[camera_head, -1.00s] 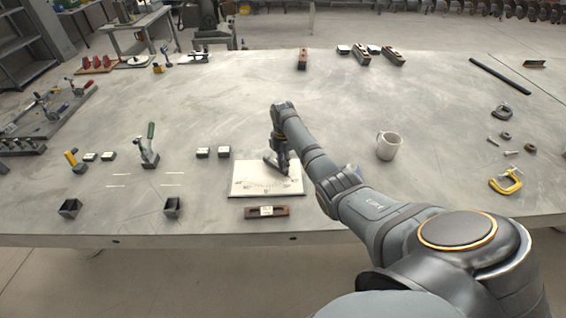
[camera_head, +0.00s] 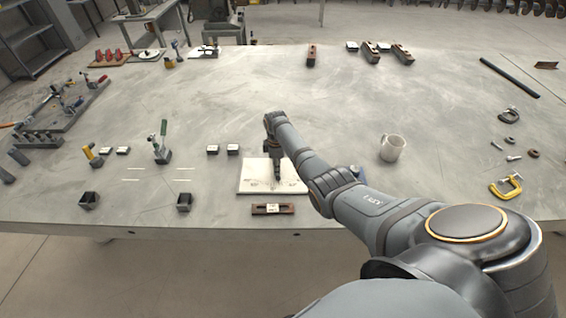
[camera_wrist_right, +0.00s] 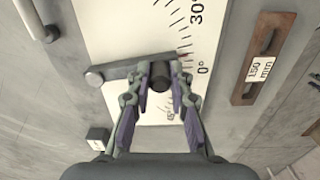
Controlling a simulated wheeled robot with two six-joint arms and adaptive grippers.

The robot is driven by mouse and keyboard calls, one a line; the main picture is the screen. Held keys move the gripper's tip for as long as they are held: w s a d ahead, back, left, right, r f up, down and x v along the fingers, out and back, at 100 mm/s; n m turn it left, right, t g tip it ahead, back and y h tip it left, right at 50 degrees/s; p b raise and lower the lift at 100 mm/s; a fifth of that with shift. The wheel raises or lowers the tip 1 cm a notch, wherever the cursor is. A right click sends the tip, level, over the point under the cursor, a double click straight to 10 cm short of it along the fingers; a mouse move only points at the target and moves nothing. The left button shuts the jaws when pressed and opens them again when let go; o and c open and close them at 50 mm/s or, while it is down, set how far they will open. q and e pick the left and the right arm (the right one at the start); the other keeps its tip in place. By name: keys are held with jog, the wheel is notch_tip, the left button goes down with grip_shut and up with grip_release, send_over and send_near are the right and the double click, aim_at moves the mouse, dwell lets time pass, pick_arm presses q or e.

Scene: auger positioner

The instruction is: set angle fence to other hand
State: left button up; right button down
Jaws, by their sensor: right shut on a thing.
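The angle fence is a grey bar (camera_wrist_right: 125,74) lying across a white plate (camera_wrist_right: 110,30) with a degree scale. It pivots at a round pin (camera_wrist_right: 95,77); its far end lies close to the 0° mark, with the 30° mark off to one side. My right gripper (camera_wrist_right: 160,85) is shut on the fence's dark round knob (camera_wrist_right: 160,70). In the head view the right gripper (camera_head: 277,178) stands over the white plate (camera_head: 250,178), and the arm hides part of the scale and fence. My left gripper is not in view.
A wooden block labelled 150 mm (camera_head: 272,209) lies just in front of the plate. A mug (camera_head: 392,148) stands to the right.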

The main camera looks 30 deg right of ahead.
jog(key=a+m, duration=0.1)
jog(key=w+a+m, duration=0.1)
jog(key=shift+w+m, duration=0.1)
jog(key=shift+m, duration=0.3)
jog(key=m+b, duration=0.1)
jog(key=w+a+m+b, duration=0.1)
jog(key=shift+w+a+f+m, duration=0.2)
jog(key=shift+a+m, duration=0.05)
jog(key=shift+m, duration=0.05)
jog(key=w+m+b, duration=0.1)
jog(key=b, duration=0.1)
jog(key=a+m+b, duration=0.1)
jog(key=m, duration=0.1)
jog(key=shift+w+a+b, duration=0.1)
jog(key=shift+w+b, duration=0.3)
jog(key=shift+w+a+r+m+b, duration=0.15)
jog(key=shift+w+m+b, duration=0.25)
jog(key=shift+m+b, duration=0.25)
jog(key=shift+w+a+r+m+b, duration=0.1)
jog(key=shift+w+m+b, duration=0.25)
jog(key=shift+m+b, duration=0.3)
jog(key=c, duration=1.2)
grip_release()
